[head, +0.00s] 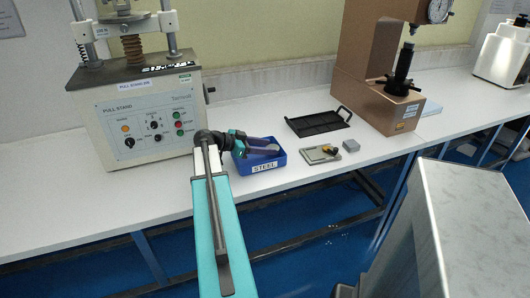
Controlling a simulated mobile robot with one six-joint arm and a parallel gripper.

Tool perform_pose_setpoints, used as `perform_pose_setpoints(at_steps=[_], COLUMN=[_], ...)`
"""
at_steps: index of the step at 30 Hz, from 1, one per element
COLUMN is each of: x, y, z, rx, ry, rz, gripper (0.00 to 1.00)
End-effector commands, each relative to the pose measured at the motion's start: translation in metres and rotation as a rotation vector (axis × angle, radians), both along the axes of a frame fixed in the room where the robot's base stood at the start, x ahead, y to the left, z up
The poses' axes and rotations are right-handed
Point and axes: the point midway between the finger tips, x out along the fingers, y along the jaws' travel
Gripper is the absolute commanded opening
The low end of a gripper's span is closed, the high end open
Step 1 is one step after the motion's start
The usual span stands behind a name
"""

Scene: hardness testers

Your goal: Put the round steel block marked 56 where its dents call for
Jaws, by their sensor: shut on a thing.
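My gripper (272,148) reaches from the left over the blue bin (282,162), which has a white label reading STEEL on its front. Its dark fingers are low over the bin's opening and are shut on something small. The fingers hide most of it, so I take it for the round steel block but cannot read a mark or see dents. The bin's inside is mostly covered by the gripper. The brown hardness tester (362,72) with a dial gauge stands at the back right.
A black tray with handles (318,123) lies behind the bin. Right of the bin are a flat grey device with a yellow and black part (318,155) and a small grey block (351,145). The pull stand (150,115) stands left. White bench is clear between them.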

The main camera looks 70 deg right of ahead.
Motion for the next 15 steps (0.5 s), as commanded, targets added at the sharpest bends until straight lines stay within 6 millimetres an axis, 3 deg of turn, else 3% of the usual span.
perform_pose_setpoints(at_steps=[7, 15], x=[0.0, 0.001], y=[0.0, 0.0], z=[-0.021, -0.024], rx=[-0.001, -0.001], ry=[0.002, 0.002], rz=[0.0, 0.001], gripper=[0.12, 0.12])
